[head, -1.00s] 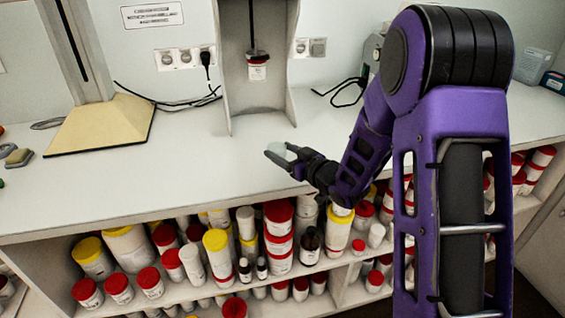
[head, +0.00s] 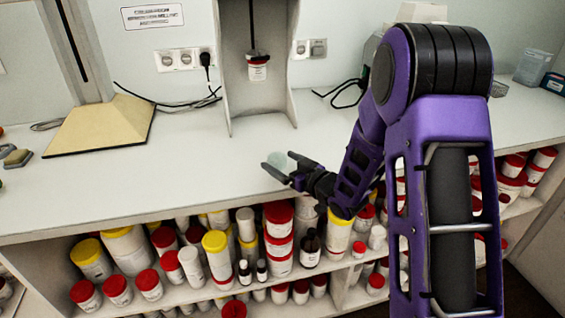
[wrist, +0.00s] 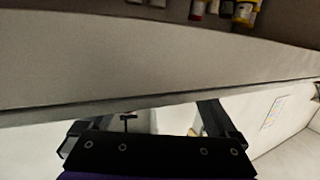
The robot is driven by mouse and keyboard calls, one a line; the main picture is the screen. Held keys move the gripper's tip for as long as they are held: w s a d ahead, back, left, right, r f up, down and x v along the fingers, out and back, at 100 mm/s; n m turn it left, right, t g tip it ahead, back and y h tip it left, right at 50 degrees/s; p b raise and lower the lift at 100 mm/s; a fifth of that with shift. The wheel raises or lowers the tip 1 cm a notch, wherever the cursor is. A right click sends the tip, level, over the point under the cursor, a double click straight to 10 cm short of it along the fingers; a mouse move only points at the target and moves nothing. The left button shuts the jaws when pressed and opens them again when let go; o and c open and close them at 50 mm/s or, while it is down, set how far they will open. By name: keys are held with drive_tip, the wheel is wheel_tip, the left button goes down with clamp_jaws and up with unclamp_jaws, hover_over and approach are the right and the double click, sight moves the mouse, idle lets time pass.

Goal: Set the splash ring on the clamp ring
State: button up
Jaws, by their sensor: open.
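My gripper (head: 283,168) is open. I cannot tell whether the piece lies between the fingers or beyond them. In the wrist view the two dark fingers (wrist: 170,115) stand wide apart, with no ring clearly seen between them. A white jar (head: 257,72) with a red band hangs under a dark rod in the grey stand at the back. I cannot make out a clamp ring with certainty.
A beige stand base (head: 100,125) and small dark blocks (head: 18,158) sit on the left of the counter. Shelves below hold several jars and bottles (head: 215,255). A black cable (head: 180,103) lies behind. The counter (head: 190,165) is clear in the middle.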

drive_tip(key=shift+r, duration=0.15)
drive_tip(key=shift+d+r, duration=0.1)
drive_tip(key=v, duration=1.2)
drive_tip(key=shift+p, duration=0.4)
